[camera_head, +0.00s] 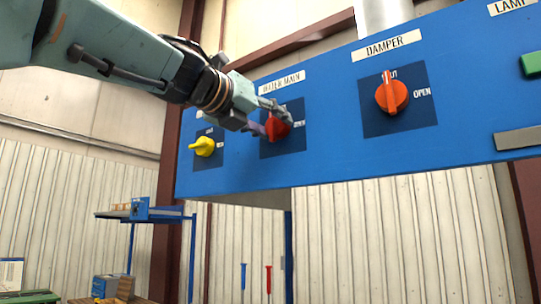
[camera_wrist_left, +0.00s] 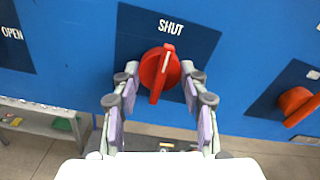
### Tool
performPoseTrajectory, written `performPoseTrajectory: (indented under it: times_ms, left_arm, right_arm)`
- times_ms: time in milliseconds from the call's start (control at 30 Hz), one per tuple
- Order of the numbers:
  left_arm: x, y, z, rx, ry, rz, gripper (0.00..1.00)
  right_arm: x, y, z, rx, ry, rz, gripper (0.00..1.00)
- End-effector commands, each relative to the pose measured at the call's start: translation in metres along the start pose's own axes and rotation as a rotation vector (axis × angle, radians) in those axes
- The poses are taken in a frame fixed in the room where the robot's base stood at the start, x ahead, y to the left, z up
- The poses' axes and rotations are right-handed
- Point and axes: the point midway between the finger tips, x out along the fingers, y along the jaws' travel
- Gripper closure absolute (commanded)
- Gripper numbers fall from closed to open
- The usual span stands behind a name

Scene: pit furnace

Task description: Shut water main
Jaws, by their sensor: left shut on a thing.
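The red water main knob (camera_head: 277,127) sits on a dark blue plate on the blue panel, under a partly covered label (camera_head: 283,82). My left gripper (camera_head: 272,120) reaches it from the left and is shut on it. In the left wrist view the red knob (camera_wrist_left: 160,70) is between the two fingers of my left gripper (camera_wrist_left: 160,76). Its white-marked end points up, slightly right, toward the word SHUT (camera_wrist_left: 171,27). The word OPEN on this plate (camera_head: 299,124) is partly hidden in the head view. My right gripper is not in view.
An orange-red damper knob (camera_head: 391,95) is to the right on the same blue panel (camera_head: 330,160). A yellow knob (camera_head: 204,146) is to the left. A green part (camera_head: 531,63) is at the far right. A blue shelf (camera_head: 150,213) stands below left.

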Motion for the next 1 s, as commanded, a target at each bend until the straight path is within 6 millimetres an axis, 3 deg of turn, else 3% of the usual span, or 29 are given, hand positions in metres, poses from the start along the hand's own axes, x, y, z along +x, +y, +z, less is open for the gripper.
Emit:
performPoseTrajectory:
  times_ms: [233, 267, 500, 1000]
  left_arm:
    - [-0.0014, -0.0007, 0.0033, -0.003, -0.008, -0.001, 0.88]
    - [-0.0014, -0.0007, 0.0033, -0.003, -0.008, -0.001, 0.54]
    - [-0.0007, -0.0004, 0.0017, -0.002, -0.004, -0.001, 0.34]
    - [-0.0002, -0.0002, 0.0004, 0.009, -0.001, -0.001, 0.34]
  right_arm:
    - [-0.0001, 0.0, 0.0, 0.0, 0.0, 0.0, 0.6]
    - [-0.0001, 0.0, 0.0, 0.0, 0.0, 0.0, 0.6]
    - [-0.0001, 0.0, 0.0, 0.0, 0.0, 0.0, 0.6]
    - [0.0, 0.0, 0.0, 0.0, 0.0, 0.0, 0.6]
